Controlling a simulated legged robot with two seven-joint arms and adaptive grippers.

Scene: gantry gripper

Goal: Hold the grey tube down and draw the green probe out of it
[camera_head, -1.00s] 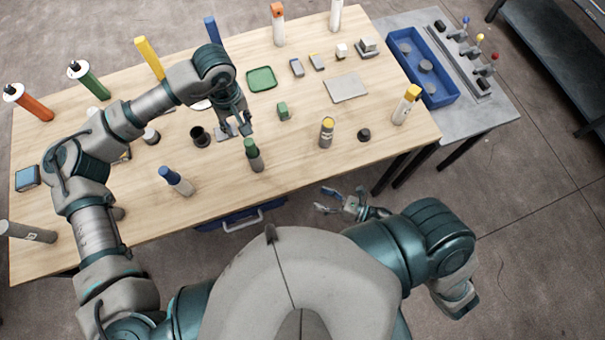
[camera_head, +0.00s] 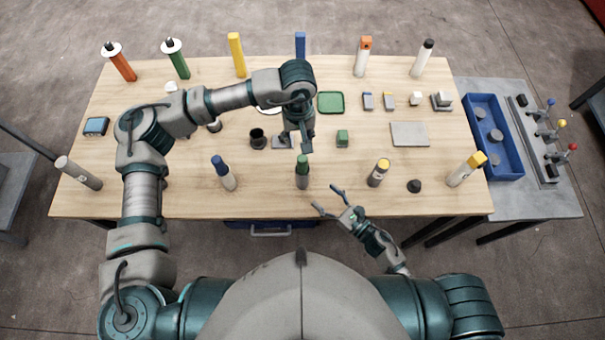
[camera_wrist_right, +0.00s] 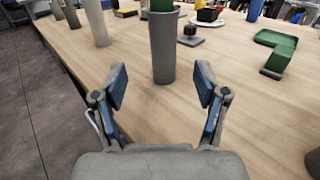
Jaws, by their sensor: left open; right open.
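The grey tube (camera_head: 302,183) stands upright near the front edge of the table, with the green probe (camera_head: 302,162) sticking out of its top. My left gripper (camera_head: 298,143) is open and hangs above and slightly behind the probe, not touching it. My right gripper (camera_head: 328,199) is open at the table's front edge, right of the tube and nearer to me. In the right wrist view, the tube (camera_wrist_right: 163,52) stands ahead, centred between the two blue-padded fingers and beyond their tips. Only the lower part of the probe (camera_wrist_right: 160,5) shows there.
A blue-capped tube (camera_head: 223,174) stands to the left and a yellow-capped tube (camera_head: 378,173) to the right. A green block (camera_head: 342,138) and a black cup (camera_head: 257,138) lie behind. A blue bin (camera_head: 494,140) is on the right side table.

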